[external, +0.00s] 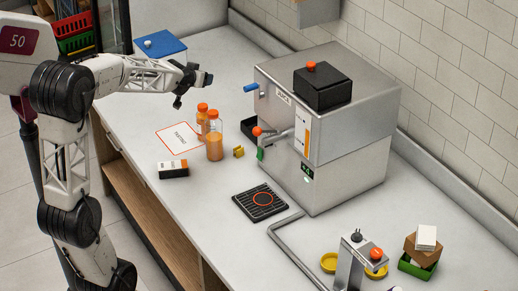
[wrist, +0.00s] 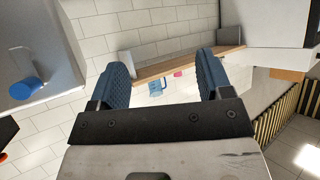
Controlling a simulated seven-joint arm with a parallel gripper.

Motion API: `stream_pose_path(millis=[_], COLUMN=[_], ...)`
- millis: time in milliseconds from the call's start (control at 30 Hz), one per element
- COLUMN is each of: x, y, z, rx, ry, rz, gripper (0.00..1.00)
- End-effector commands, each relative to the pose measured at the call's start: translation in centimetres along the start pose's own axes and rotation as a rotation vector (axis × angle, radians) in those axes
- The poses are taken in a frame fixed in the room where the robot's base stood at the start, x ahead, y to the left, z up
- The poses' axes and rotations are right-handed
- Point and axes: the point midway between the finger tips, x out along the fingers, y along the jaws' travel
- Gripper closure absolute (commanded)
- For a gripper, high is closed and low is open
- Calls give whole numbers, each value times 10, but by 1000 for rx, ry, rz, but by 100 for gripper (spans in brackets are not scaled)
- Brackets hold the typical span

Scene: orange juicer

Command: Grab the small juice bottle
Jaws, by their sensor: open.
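Two juice bottles with orange caps stand upright on the counter in the external view. The front one (external: 215,146) looks taller; the one behind it to the left (external: 201,122) looks smaller and is partly hidden by it. My gripper (external: 193,89) hangs in the air above and to the left of the bottles, apart from both. In the wrist view its two blue fingers (wrist: 163,68) are spread with nothing between them. No bottle shows in the wrist view.
A steel juicer (external: 330,165) stands right of the bottles. A black grate (external: 260,203), a black box (external: 173,169), a yellow piece (external: 239,152) and a printed sheet (external: 177,138) lie nearby. A blue board (external: 160,47) lies at the back.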

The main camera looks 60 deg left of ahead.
Motion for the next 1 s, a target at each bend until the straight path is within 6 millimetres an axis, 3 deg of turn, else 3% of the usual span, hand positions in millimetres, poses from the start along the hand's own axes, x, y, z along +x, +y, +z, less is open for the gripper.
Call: stream_pose_path(millis=[200,633,1000], x=[26,53,90], y=[-33,-74,-71], z=[-7,-13,53], rx=[-23,-46,-47], ry=[57,126,123], rz=[-15,-29,-27], gripper=[28,28,28])
